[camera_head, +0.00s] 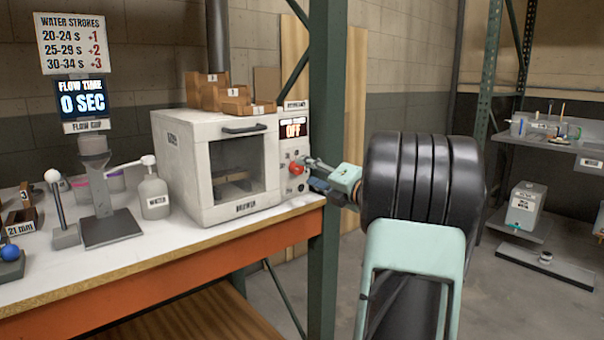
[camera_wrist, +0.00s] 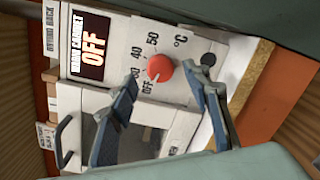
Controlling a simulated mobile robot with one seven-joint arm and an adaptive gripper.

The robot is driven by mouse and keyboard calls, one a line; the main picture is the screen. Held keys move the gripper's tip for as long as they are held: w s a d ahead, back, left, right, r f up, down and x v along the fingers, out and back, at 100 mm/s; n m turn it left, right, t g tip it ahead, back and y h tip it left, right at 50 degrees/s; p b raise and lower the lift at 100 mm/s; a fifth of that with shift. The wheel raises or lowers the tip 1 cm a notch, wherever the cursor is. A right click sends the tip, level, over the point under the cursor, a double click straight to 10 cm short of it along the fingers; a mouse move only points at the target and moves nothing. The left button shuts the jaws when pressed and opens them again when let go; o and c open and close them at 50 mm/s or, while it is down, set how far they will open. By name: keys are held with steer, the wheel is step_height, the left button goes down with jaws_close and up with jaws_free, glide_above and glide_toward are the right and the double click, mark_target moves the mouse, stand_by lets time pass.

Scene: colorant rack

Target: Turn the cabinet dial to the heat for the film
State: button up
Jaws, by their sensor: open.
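The white cabinet (camera_head: 180,165) stands on the bench, its glass door closed. Its display (camera_head: 293,130) reads OFF, and it also shows in the wrist view (camera_wrist: 88,45). The red round dial (camera_head: 297,168) is on the front panel, below the display. In the wrist view the dial (camera_wrist: 160,67) has marks around it for OFF, 40, 50 and a partly hidden one, with °C beside them. Its pale pointer mark appears toward OFF. My gripper (camera_wrist: 162,72) is open, one finger on each side of the dial. I cannot tell whether they touch it. No film is identifiable.
Wooden steps with numbered pieces (camera_head: 222,95) sit on the cabinet. A WATER bottle (camera_head: 155,198), a flow cup stand (camera_head: 95,185) and a FLOW TIME display reading 0 SEC (camera_head: 81,98) are left of it. A green rack post (camera_head: 325,200) stands close by my arm.

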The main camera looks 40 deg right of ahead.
mark_target(300, 168)
steer(key=shift+w, duration=1.9)
steer(key=c, duration=1.1)
steer(key=shift+c, duration=0.3)
